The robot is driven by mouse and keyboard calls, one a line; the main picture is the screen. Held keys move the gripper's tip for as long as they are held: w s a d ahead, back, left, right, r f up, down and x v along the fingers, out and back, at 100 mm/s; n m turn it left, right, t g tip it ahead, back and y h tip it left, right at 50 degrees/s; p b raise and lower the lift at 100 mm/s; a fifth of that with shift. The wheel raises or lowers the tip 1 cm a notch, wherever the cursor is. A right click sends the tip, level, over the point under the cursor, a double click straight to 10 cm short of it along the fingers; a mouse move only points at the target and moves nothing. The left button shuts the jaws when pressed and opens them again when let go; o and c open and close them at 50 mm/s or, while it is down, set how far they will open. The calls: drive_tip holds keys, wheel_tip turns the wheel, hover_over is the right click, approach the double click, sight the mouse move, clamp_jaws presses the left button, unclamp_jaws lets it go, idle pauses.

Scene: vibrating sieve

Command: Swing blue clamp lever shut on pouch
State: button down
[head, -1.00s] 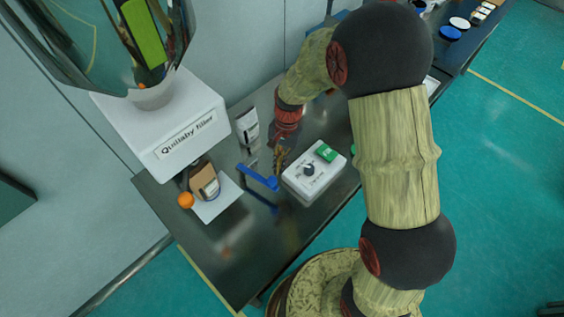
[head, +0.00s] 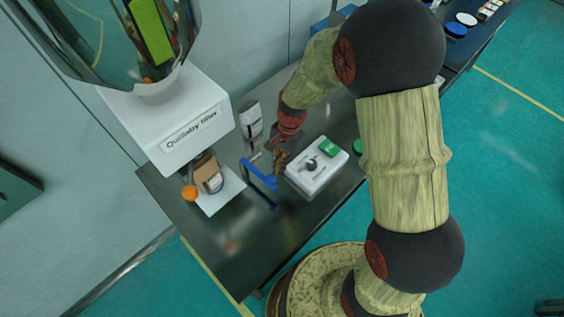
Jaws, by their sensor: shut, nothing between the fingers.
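The blue clamp lever (head: 257,173) is a long thin bar on the dark bench, running from upper left to lower right. A brown pouch (head: 206,170) with a round label stands under the filler, left of the lever and apart from it. My gripper (head: 279,162) points down just right of the lever, between it and the white control box. It is shut and empty. Its fingertips are small and dark here, and I cannot tell whether they touch the lever. The clamp jaws are not clear.
A white bottle-like item (head: 250,120) stands behind. The bench front left (head: 230,250) is clear.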

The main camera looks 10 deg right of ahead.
drive_tip(key=s+a+m+t+p, duration=0.1)
drive_tip(key=s+a+m+p, duration=0.1)
drive_tip(key=a+m+p, duration=0.2)
drive_tip(key=s+a+m+t+p, duration=0.2)
drive_tip(key=a+m+p, duration=0.3)
drive_tip(key=a, duration=0.8)
drive_tip(key=shift+s+m+y, duration=0.3)
drive_tip(key=shift+s+m, duration=0.4)
drive_tip(key=shift+m, duration=0.9)
